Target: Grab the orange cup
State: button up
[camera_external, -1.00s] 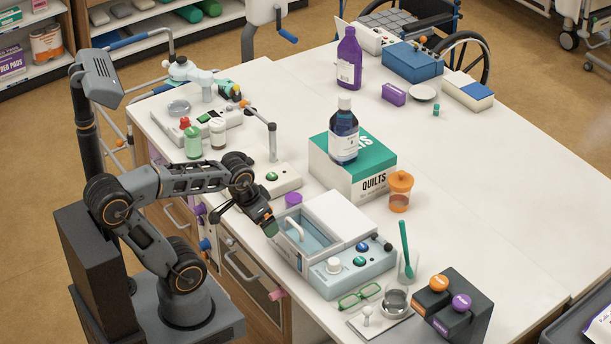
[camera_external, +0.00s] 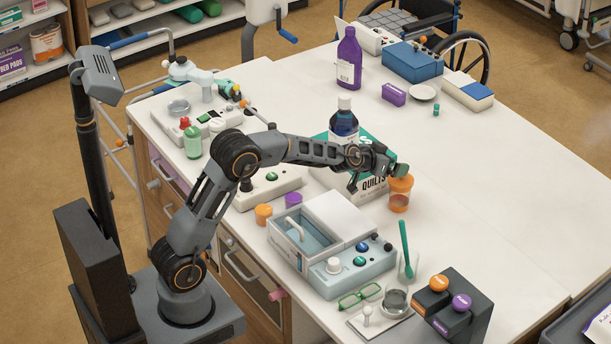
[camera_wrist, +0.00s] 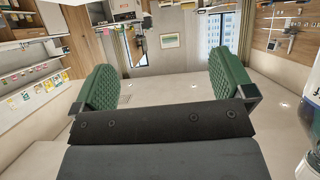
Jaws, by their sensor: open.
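Neither orange vessel is clear there.
The quilts box (camera_external: 345,196) carries a dark blue bottle (camera_external: 344,122) behind my arm. The blue-grey device (camera_external: 350,270) with an open basin lies below my gripper. A glass with a green stick (camera_external: 406,255) and a dark dispenser (camera_external: 455,305) stand right. The table's right side is clear.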

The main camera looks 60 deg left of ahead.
aim_at(399, 180)
jog(key=shift+n+t+y, duration=0.4)
jog(key=shift+y, duration=0.3)
jog(key=w+f, duration=0.1)
jog(key=w+a+f+b, duration=0.1)
jog(key=f, duration=0.1)
jog(key=w+f, duration=0.1)
jog(key=f, duration=0.1)
jog(key=shift+w+a+f, duration=0.15)
jog(key=shift+w+f, duration=0.1)
jog(key=shift+w, duration=0.15)
jog(key=shift+f+b, duration=1.05)
jog(key=shift+f, duration=0.95)
jog(key=shift+w+f, duration=0.15)
jog(key=shift+f, duration=0.2)
jog(key=shift+w+a+p, duration=0.1)
jog(key=shift+w+p, duration=0.2)
jog(key=shift+w, duration=0.25)
jog(key=shift+w+f, duration=0.4)
jog(key=shift+w, duration=0.25)
jog(key=shift+c, duration=0.2)
jog(key=c, duration=0.9)
jog(key=shift+c, duration=0.3)
